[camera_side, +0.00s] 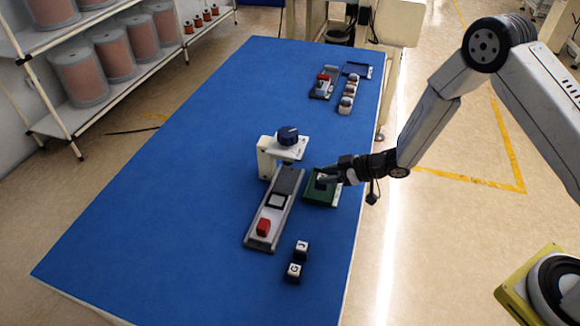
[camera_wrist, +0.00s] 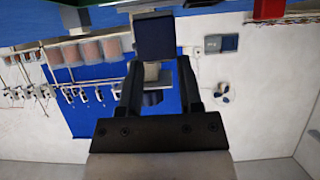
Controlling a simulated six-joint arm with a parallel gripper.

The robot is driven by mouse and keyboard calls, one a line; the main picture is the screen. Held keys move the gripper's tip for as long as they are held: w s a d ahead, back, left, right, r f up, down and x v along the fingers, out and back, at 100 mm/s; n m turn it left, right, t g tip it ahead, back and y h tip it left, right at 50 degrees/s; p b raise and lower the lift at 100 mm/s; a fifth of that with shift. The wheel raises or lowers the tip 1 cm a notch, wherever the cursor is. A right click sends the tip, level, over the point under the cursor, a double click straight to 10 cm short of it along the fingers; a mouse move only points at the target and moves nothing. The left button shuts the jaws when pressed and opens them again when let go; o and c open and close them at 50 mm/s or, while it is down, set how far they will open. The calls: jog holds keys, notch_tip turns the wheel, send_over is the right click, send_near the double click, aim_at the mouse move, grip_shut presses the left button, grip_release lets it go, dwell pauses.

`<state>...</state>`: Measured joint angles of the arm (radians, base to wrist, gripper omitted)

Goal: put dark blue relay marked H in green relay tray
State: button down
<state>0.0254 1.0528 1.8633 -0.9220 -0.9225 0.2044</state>
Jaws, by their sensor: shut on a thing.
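My gripper (camera_side: 330,179) reaches in nearly level from the right, low over the green relay tray (camera_side: 318,200). It is shut on a small dark relay (camera_side: 321,183), which is within the tray's outline. I cannot tell whether the relay touches the tray floor, and its letter is not readable. In the wrist view, a dark blue block (camera_wrist: 155,37) shows at the fingertips of my gripper (camera_wrist: 157,62). The fingers cover part of the tray.
Two relays (camera_side: 294,272) lie nearer. A blue tray (camera_side: 357,70) and more parts sit at the back. The table's left is clear.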

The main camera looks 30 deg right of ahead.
jog(key=shift+w+f, duration=0.25)
jog(key=shift+f, duration=1.65)
jog(key=shift+f, duration=0.1)
jog(key=shift+c, duration=1.3)
grip_release()
jog(key=shift+s+d+r, duration=0.25)
jog(key=shift+d+r, duration=0.05)
jog(key=shift+r, duration=0.05)
jog(key=v, duration=1.1)
